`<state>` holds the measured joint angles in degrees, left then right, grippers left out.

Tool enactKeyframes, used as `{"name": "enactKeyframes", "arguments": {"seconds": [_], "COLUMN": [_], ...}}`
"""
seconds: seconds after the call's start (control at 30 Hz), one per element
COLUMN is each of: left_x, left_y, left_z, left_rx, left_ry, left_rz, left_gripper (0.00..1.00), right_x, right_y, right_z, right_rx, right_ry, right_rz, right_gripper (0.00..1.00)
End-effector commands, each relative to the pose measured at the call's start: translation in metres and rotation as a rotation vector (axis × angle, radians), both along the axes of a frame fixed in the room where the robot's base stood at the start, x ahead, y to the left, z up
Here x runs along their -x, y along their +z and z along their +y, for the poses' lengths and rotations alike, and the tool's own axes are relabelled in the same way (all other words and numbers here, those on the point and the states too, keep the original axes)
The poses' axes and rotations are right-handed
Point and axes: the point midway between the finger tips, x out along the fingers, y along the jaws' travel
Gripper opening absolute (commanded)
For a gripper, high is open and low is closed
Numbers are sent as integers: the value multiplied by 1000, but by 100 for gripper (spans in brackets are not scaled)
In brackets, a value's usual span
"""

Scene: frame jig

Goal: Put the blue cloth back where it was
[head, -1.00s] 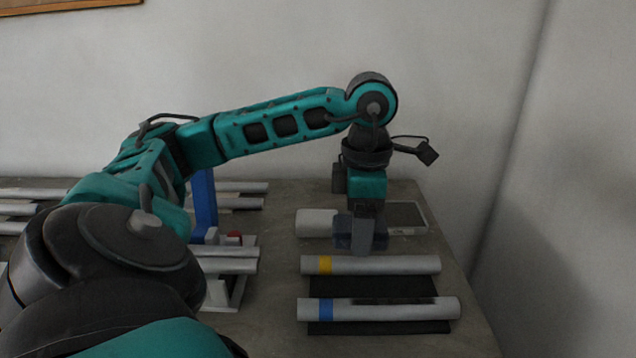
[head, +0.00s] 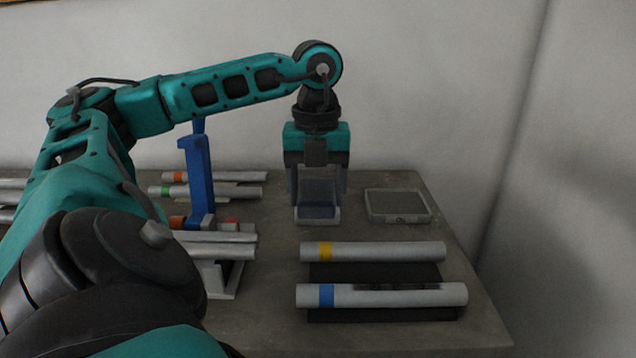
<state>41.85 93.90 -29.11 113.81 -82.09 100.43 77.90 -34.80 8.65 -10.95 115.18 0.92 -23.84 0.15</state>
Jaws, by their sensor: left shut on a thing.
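My left gripper (head: 318,196) points down over the back middle of the table. It is shut on a dark blue folded piece, the blue cloth (head: 318,190), which shows between the two fingers. A small pale grey holder (head: 318,218) is directly below and around the cloth's lower end. I cannot tell whether the cloth rests in it or hangs just above it. My right gripper is not in view.
A flat grey device (head: 398,205) lies right of the gripper. In front, a yellow-banded tube (head: 385,251) and a blue-banded tube (head: 400,295) lie on a black mat (head: 380,271).

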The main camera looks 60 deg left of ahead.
Motion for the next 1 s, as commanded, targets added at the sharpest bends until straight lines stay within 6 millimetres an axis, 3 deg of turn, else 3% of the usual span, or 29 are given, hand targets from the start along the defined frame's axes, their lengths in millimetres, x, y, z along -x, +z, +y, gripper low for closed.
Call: {"name": "enactKeyframes", "arguments": {"seconds": [0.27,0.5,1.0], "left_x": [-35,-61,-105], "left_y": [3,2,2], "left_z": [48,88,150], "left_rx": [6,5,3], "left_ry": [5,2,1], "left_rz": [-2,1,-1], "left_gripper": [43,43,43], "right_x": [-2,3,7], "right_y": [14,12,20], "right_z": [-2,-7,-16], "right_rx": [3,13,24], "right_ry": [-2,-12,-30], "right_rz": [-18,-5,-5], "right_gripper": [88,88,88]}}
